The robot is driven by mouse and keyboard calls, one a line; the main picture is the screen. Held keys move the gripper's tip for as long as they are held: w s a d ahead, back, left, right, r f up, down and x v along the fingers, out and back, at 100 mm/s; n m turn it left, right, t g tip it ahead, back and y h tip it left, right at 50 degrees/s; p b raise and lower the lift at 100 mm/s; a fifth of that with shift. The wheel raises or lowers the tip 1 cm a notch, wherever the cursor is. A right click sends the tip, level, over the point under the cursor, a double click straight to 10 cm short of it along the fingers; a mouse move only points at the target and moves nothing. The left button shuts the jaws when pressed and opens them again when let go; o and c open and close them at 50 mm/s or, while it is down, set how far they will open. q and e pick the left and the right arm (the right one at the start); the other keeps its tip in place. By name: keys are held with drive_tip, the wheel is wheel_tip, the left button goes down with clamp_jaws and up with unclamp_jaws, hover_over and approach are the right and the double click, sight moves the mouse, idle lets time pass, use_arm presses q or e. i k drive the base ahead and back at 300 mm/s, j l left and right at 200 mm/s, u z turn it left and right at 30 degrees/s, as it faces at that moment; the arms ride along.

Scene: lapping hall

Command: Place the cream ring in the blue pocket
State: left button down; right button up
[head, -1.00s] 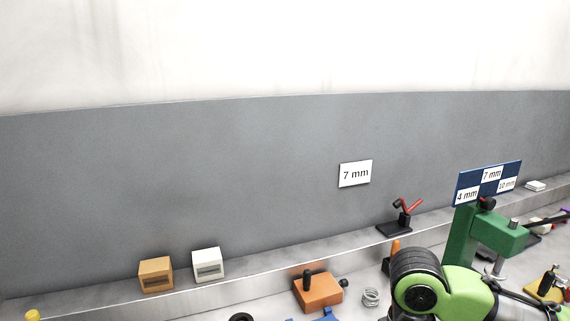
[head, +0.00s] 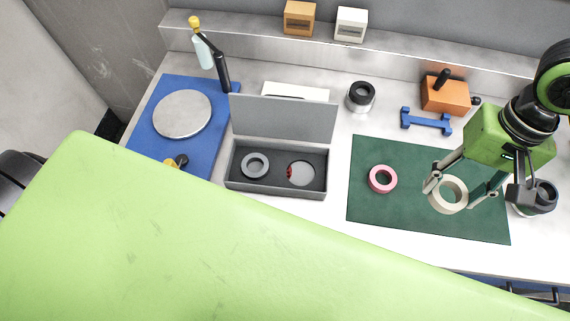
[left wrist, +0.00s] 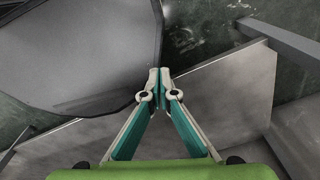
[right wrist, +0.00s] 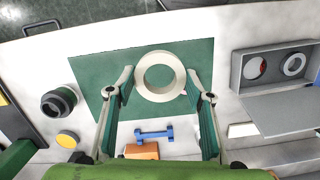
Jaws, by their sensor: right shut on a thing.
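The cream ring (head: 445,208) is between the fingertips of my right gripper (head: 459,187), which is shut on it above the green mat. The ring also shows between those fingertips in the right wrist view (right wrist: 160,97). The grey box (head: 272,188) stands open left of the mat, its lid up at the back. A grey ring (head: 246,170) lies in its left part. In its right part is a round grey spot (head: 302,175) with red at its left edge. I cannot make out a blue pocket. My left gripper (left wrist: 158,84) is shut and empty in the left wrist view.
A pink ring (head: 371,186) lies on the green mat (head: 375,222), between the cream ring and the box. A blue plate (head: 150,140) with a grey disc is at left. A blue bar (head: 426,123) and an orange block (head: 446,97) are behind. My green arm covers the front.

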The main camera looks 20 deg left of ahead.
sight(299, 173)
drive_tip(key=l+u, duration=0.15)
drive_tip(key=u, duration=0.3)
drive_tip(key=l+u, duration=0.1)
drive_tip(key=u, duration=0.4)
drive_tip(key=k+l+u, duration=0.1)
drive_tip(key=u, duration=0.35)
drive_tip(key=k+l+u, duration=0.1)
drive_tip(key=k+l, duration=0.05)
drive_tip(key=l, duration=0.05)
